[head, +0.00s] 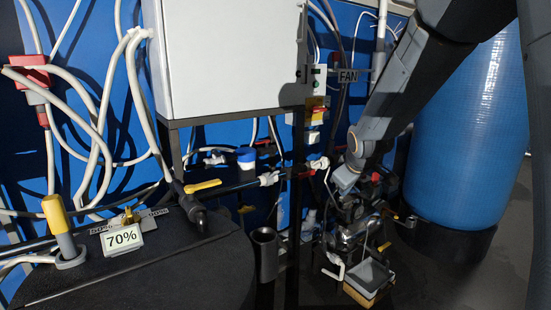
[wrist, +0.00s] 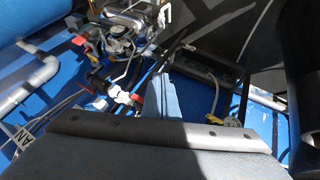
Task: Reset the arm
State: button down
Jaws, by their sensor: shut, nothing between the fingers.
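My arm reaches in from the upper right of the head view. My gripper (head: 345,180) points down in front of the pipework, to the right of the grey cabinet. Its pale fingers look closed, with nothing seen between them. In the wrist view the gripper (wrist: 164,95) shows as a pale blue-grey shape beyond the dark wrist housing. A white-and-red valve fitting (head: 317,164) is just left of the gripper in the head view; I cannot tell whether they touch. The fitting also shows in the wrist view (wrist: 124,97).
A blue tank (head: 468,130) stands at right. The grey cabinet (head: 225,60) hangs at upper middle. A black tank top (head: 180,270) with a 70% sign (head: 122,238) fills the lower left. Metal pump parts (head: 355,235) sit below the gripper. Hoses crowd the left wall.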

jog(key=s+f+m+g, duration=0.2)
jog(key=s, duration=0.9)
jog(key=s+a+f+m+g+p, duration=0.1)
jog(key=s+f+m+g, duration=0.1)
jog(key=s, duration=0.9)
jog(key=s+f+m+g+p, duration=0.1)
jog(key=s+f+m+g, duration=0.2)
jog(key=s, duration=0.8)
jog(key=shift+s+a+m+g, duration=0.25)
jog(key=shift+s+m+g, duration=0.05)
jog(key=shift+s+g, duration=0.1)
jog(key=shift+w+f, duration=0.1)
